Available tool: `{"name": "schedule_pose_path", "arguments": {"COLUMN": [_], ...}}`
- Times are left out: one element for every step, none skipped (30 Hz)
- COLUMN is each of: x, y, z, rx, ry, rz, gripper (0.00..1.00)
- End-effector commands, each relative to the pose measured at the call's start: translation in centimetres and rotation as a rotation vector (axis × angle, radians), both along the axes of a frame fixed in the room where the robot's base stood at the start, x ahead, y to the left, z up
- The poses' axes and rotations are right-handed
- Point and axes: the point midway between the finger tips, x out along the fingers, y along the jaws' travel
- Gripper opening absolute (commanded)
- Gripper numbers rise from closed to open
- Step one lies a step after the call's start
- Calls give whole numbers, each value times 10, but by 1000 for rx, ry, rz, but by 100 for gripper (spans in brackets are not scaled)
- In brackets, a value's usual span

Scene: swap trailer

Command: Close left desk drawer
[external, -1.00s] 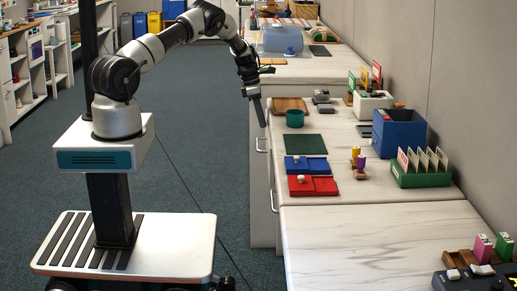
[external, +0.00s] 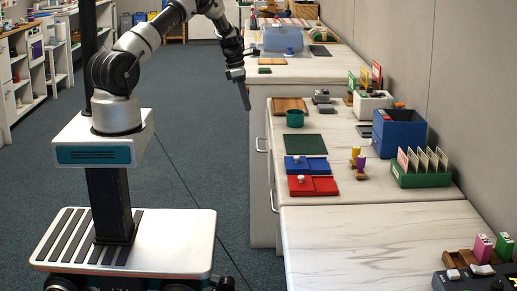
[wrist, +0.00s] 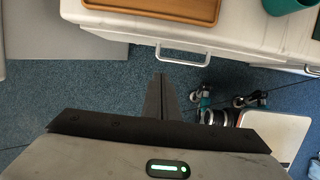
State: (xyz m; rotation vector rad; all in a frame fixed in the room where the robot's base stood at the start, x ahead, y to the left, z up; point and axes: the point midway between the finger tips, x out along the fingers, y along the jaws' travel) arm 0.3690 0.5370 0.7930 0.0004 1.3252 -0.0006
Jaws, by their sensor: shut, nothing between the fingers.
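The desk (external: 350,150) has a pale marbled top and a white front with two silver handles. The left drawer's handle (external: 262,143) is the farther one in the external view. In the wrist view the left drawer handle (wrist: 183,55) is just ahead and right of the fingertips. How far the drawer stands out is hard to tell. My gripper (external: 247,101) points down in front of the desk's far end, apart from its edge. In the wrist view my gripper (wrist: 161,80) is shut and empty, with blue floor beneath.
A wooden tray (external: 291,104) and a green cup (external: 295,119) stand on the desk near the left drawer. The nearer drawer handle (external: 274,203) is to the right from my side. A farther counter (external: 300,70) adjoins.

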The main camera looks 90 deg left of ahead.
Motion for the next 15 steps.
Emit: {"name": "schedule_pose_path", "arguments": {"x": [-2, -3, -4, -5, -6, -7, -8, -10, -15, -19, -26, -35, -42, -49, -57], "y": [0, 0, 0, 0, 0, 0, -1, -1, -4, -7, -11, -18, -26, -34, -45], "z": [10, 14, 19, 22, 24, 26, 26, 23, 16, 7, -4, -23, -39, -55, -75], "rx": [1, 1, 1, 0, 0, -1, -4, -12, -31, -53, -82, -129, -172, -214, -267], "ry": [-1, 0, 0, 0, 0, 0, -1, -3, -10, -21, -38, -71, -106, -153, -233], "rz": [0, 1, 1, 1, 1, 1, 1, -1, -6, -13, -22, -35, -49, -64, -81], "gripper": [0, 0, 0, 0, 0, 0, 0, 0, 0, 0, 0, 0, 0, 0, 0]}}
